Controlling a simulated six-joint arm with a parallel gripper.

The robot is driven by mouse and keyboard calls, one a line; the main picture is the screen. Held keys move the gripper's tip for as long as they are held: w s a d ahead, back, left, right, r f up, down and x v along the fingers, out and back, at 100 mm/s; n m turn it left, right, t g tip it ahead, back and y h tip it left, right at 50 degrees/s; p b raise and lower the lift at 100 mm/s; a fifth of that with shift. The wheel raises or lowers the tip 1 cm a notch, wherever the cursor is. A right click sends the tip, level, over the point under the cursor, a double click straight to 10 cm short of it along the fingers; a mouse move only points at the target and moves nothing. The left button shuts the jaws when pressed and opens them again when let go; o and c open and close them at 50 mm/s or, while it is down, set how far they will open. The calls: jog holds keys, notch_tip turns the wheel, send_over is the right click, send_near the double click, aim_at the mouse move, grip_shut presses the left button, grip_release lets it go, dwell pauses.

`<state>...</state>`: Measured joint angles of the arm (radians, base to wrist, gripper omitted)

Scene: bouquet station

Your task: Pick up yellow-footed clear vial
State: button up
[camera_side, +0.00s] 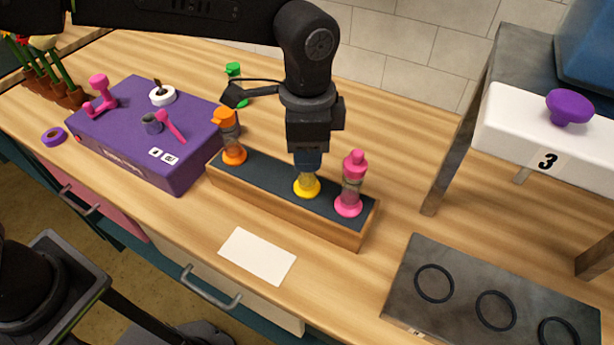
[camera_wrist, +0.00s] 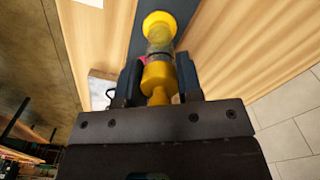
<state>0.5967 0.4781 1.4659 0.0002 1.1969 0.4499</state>
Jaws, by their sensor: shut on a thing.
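The yellow-footed clear vial stands in the wooden rack (camera_side: 284,216) with the dark top, its yellow foot (camera_side: 307,187) on that surface. In the wrist view the vial (camera_wrist: 159,42) shows its clear body, yellow foot and yellow cap. My gripper (camera_side: 308,165) points down over the vial and is shut on its upper part; in the wrist view the fingers (camera_wrist: 158,85) are on both sides of the yellow cap. In the side view the gripper hides the cap. I cannot tell whether the foot still touches the rack.
An orange-footed vial (camera_side: 233,151) stands at the rack's left end and a pink-footed vial (camera_side: 350,185) close on the right. A purple box (camera_side: 140,130) stands left. A white card (camera_side: 258,256) lies in front. A dark ringed plate (camera_side: 470,300) lies right.

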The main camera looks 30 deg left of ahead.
grip_shut()
jog(key=shift+r, duration=0.15)
